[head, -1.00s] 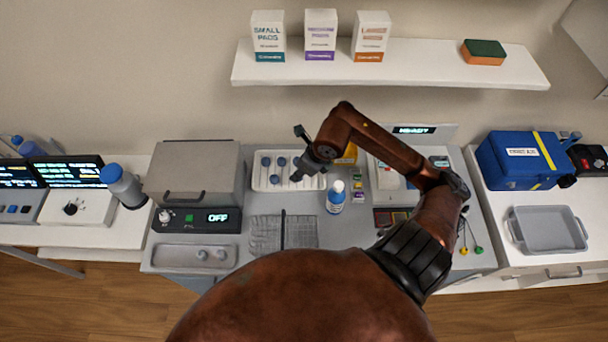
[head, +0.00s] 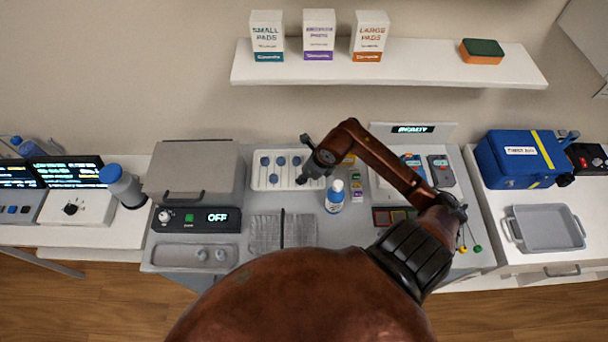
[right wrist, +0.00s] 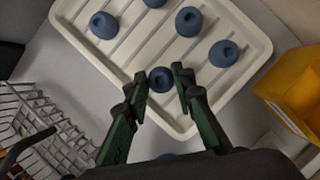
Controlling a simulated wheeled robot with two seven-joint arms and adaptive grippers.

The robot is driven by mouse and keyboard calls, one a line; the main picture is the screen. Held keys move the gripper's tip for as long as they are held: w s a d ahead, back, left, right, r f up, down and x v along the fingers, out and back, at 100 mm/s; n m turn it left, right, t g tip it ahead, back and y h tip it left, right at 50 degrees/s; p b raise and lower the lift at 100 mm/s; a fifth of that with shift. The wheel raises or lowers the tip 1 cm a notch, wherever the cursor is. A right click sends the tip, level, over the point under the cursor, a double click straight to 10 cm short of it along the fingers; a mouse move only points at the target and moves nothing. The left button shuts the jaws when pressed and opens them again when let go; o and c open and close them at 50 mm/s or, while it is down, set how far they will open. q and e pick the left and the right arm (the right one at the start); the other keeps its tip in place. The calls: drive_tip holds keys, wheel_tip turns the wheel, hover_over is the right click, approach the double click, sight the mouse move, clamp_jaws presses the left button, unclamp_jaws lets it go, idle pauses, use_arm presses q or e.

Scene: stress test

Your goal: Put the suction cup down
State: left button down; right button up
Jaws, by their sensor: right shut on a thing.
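The white ribbed tray (head: 258,184) holds several blue suction cups (head: 281,161) and stands at the back of the bench. In the right wrist view the tray (right wrist: 262,42) shows at an angle, with several cups (right wrist: 224,53) apart from each other. My right gripper (right wrist: 161,78) is shut on a blue suction cup (right wrist: 160,80), which sits between its fingertips over the tray's near corner. I cannot tell whether this cup touches the tray. In the head view the right gripper (head: 304,178) is at the tray's right end and hides the cup. My left gripper is not in view.
A white bottle with a blue label (head: 335,197) stands just right of the gripper. A yellow bin (right wrist: 293,90) is right of the tray. A wire rack (head: 265,232) lies in front, and a grey oven-like box (head: 195,170) stands left.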

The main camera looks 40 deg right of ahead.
drive_tip(key=o, duration=0.5)
drive_tip(key=shift+r, duration=0.2)
drive_tip(key=v, duration=1.1)
drive_tip(key=shift+s+r, duration=0.25)
drive_tip(key=shift+r, duration=0.05)
